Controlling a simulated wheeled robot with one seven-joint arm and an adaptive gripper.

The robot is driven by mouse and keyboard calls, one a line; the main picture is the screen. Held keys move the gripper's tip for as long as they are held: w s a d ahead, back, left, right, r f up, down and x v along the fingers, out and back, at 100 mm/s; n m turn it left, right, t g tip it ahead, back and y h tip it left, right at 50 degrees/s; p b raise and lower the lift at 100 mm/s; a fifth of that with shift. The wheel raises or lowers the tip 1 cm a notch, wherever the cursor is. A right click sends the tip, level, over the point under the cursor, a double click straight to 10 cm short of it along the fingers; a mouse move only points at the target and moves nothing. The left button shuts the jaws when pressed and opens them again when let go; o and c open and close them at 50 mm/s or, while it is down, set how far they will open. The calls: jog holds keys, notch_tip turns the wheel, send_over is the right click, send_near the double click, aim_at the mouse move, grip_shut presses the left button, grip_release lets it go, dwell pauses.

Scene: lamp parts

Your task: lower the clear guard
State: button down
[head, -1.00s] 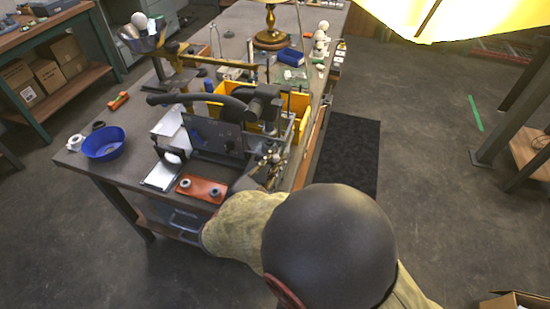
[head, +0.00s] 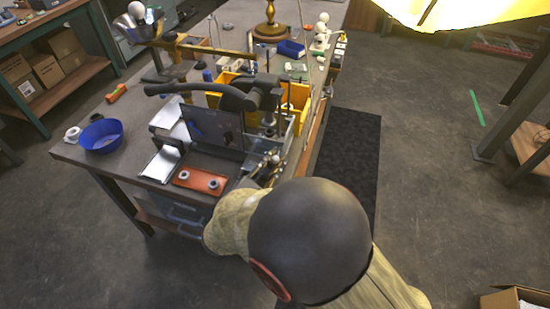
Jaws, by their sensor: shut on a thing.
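The clear guard (head: 212,127) is a see-through, dark-looking panel. It stands upright at the front of a bench machine with a long black handle (head: 200,88). My gripper (head: 265,165) is at the guard's lower right, near the table's right edge. It looks closed at the guard's side, but the fingers are small and partly hidden by my arm, so the exact contact is hard to see.
A red-brown block (head: 200,180) with two round fittings and a white tray (head: 161,163) lie before the guard. A blue bowl (head: 101,136) is left, yellow bins (head: 297,102) behind. A lampshade (head: 430,12) hangs top right.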

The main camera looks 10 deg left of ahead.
jog(key=c, duration=2)
grip_release()
jog(key=shift+f, duration=0.3)
jog(key=shift+o, duration=0.2)
jog(key=shift+s, duration=0.1)
jog(key=v, duration=1.2)
jog(key=shift+d, duration=0.1)
